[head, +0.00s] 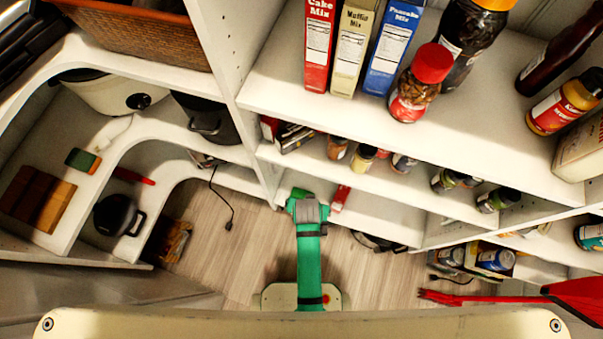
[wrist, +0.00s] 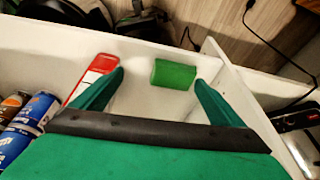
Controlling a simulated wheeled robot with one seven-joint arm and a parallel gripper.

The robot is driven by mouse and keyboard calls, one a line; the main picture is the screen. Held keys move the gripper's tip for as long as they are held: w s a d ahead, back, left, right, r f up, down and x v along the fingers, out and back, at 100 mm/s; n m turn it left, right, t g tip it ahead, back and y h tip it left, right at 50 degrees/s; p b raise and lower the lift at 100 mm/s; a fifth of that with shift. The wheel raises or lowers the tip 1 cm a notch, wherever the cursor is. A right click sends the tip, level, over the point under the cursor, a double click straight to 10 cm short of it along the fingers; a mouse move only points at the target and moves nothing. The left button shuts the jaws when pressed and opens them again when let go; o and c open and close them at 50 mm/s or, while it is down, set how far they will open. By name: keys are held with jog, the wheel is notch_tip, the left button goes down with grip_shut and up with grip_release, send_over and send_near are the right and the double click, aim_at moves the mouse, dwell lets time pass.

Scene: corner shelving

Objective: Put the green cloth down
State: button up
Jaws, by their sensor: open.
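My gripper is open. In the head view my gripper (head: 303,194) is at the lower shelf of the right-hand unit, and I cannot make out the cloth apart from my green arm.
A red and white item (wrist: 92,76) lies beside the left finger. Blue-topped cans (wrist: 30,118) stand at the left of the wrist view. A white divider (wrist: 245,98) rises right of the cloth. Jars (head: 362,158) line the shelf above. Open floor (head: 250,245) lies below.

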jog(key=s+r+n+t, duration=0.1)
jog(key=s+r+t, duration=0.3)
jog(key=r, duration=0.6)
jog(key=s+a+r+t, duration=0.1)
jog(key=s+r+t, duration=0.3)
jog(key=s+r, duration=0.3)
jog(key=s+a+r+n+t, duration=0.1)
jog(key=s+r+t, duration=0.2)
jog(key=r, duration=1.1)
jog(key=s, duration=0.3)
jog(key=shift+a+r+n+t, duration=0.2)
jog(key=shift+n+t, duration=0.1)
jog(key=shift+t, duration=0.1)
